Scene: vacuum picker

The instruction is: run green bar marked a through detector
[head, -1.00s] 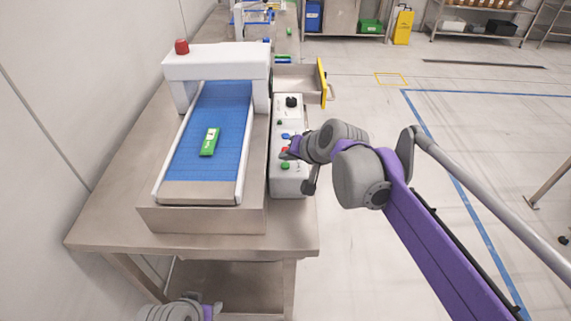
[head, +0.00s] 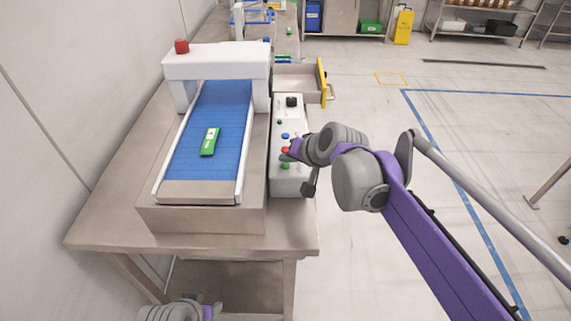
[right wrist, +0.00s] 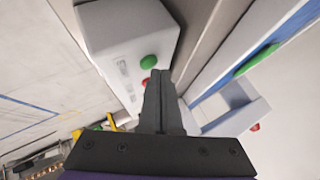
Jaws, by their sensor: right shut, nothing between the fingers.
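The green bar (head: 209,142) lies flat on the blue conveyor belt (head: 190,165) of the detector (head: 217,64), in front of its white arch. A mark on the bar is too small to read. The grey control box (head: 284,184) with coloured buttons stands along the belt's right side. My right gripper (head: 290,152) is shut and empty over the box, close to the red button (head: 286,150) and the green button (head: 285,166). In the right wrist view its fingertips (right wrist: 159,75) point at the box beside the green button (right wrist: 149,62). My left gripper (head: 210,307) is partly in view at the bottom.
A red lamp (head: 181,46) tops the arch. An open drawer with a yellow front (head: 321,82) sticks out at the right behind the box. The steel table (head: 108,215) has bare room at its front and left. Open floor lies to the right.

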